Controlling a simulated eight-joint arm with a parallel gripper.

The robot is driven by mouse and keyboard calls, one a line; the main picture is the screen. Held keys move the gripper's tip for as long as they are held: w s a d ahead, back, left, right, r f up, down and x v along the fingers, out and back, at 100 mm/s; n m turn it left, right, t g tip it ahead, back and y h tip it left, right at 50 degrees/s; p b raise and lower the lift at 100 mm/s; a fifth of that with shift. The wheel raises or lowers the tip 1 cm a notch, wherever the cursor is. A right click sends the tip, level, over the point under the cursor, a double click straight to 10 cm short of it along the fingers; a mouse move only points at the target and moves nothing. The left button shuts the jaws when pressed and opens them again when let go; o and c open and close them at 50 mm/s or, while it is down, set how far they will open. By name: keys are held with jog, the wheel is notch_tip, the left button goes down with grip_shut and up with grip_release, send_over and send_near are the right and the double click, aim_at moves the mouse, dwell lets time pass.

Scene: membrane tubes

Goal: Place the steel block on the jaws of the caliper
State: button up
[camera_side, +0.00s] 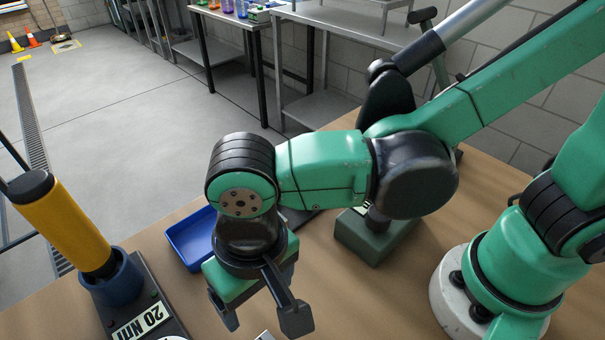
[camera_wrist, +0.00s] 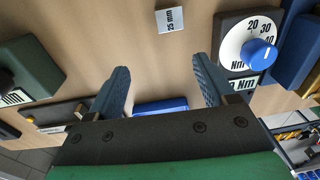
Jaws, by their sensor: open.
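A small silver-grey block marked "25 mm" (camera_wrist: 170,18), which looks like the steel block, lies flat on the tan tabletop at the top of the wrist view. In the side view only a pale sliver at the bottom edge, below my gripper (camera_side: 260,318), may be it. My gripper is open and empty above the table, pointing down, and its two dark fingers also show in the wrist view (camera_wrist: 161,88). The block is ahead of the fingers and apart from them.
A blue tray (camera_side: 187,243) lies behind my gripper. At left a yellow-handled tool (camera_side: 66,225) stands in a blue socket on a base marked "20 Nm". A white dial with blue knob (camera_wrist: 257,53) is at right. A green block (camera_side: 365,235) stands near my arm.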

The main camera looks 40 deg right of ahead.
jog(key=shift+s+a+f+h, duration=0.15)
jog(key=shift+s+a+f, duration=0.2)
jog(key=shift+s+a, duration=0.2)
jog(key=shift+s+a+f+h, duration=0.15)
jog(key=shift+s+a+f, duration=0.2)
jog(key=shift+s, duration=0.2)
jog(key=shift+a+f, duration=0.1)
jog(key=shift+f, duration=2.6)
grip_shut()
